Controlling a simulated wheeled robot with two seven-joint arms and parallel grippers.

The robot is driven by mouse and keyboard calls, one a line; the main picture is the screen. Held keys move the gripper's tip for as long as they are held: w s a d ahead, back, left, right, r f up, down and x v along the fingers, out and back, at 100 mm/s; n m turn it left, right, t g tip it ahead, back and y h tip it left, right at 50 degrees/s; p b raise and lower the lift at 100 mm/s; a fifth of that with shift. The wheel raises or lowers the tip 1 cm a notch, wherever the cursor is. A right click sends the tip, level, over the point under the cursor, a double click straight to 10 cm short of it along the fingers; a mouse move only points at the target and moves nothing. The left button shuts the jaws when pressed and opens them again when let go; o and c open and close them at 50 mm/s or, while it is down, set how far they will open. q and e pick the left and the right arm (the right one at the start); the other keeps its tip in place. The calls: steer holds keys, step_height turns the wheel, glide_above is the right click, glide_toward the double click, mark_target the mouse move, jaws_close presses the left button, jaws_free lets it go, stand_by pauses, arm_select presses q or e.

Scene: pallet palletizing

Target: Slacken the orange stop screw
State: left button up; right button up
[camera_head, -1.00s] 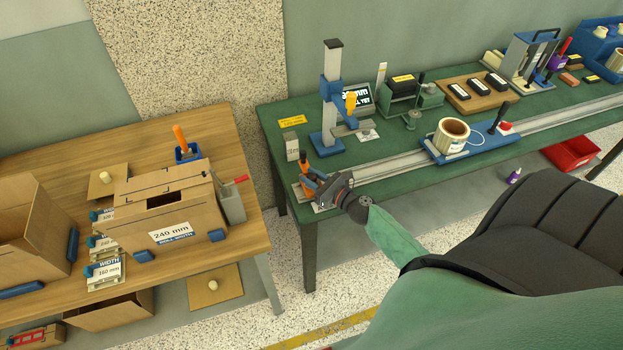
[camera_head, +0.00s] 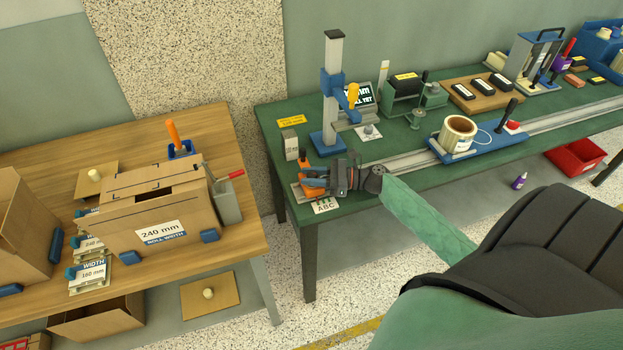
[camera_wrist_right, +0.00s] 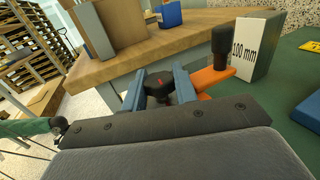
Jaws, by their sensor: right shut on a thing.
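The orange stop (camera_head: 314,187) sits at the near left end of the rail on the green table. In the right wrist view, its orange arm (camera_wrist_right: 212,78) carries an upright black handle (camera_wrist_right: 222,45). The stop screw's black knob (camera_wrist_right: 159,84) has a red mark on top. My right gripper (camera_head: 333,177) reaches in from the right, low over the rail end. In the wrist view, its two blue fingers (camera_wrist_right: 159,90) stand on either side of the knob and are shut on it. The screw's shank is hidden. My left gripper's jaws show in neither view.
A "100 mm" block (camera_wrist_right: 257,47) stands close beside the stop. A blue post stand (camera_head: 327,140) rises behind the gripper. A blue carriage with a label roll (camera_head: 458,132) is farther right on the rail. The wooden table (camera_head: 232,130) with cartons lies left, across a gap.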

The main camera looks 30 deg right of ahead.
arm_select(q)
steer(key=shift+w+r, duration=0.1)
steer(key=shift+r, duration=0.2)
arm_select(e)
steer(key=o, duration=1)
steer(key=shift+c, duration=0.2)
steer(key=shift+s+d+f, duration=0.15)
steer(key=shift+s+d, duration=0.1)
steer(key=shift+d, duration=0.1)
steer(key=b+v, duration=0.2)
steer(key=v, duration=0.4)
steer(key=shift+w+b, duration=0.1)
steer(key=shift+b, duration=0.25)
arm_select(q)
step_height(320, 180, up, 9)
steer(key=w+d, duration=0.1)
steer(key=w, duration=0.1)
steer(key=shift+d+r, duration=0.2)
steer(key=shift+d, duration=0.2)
arm_select(e)
steer(key=shift+s+d, duration=0.3)
steer(key=shift+d, duration=0.1)
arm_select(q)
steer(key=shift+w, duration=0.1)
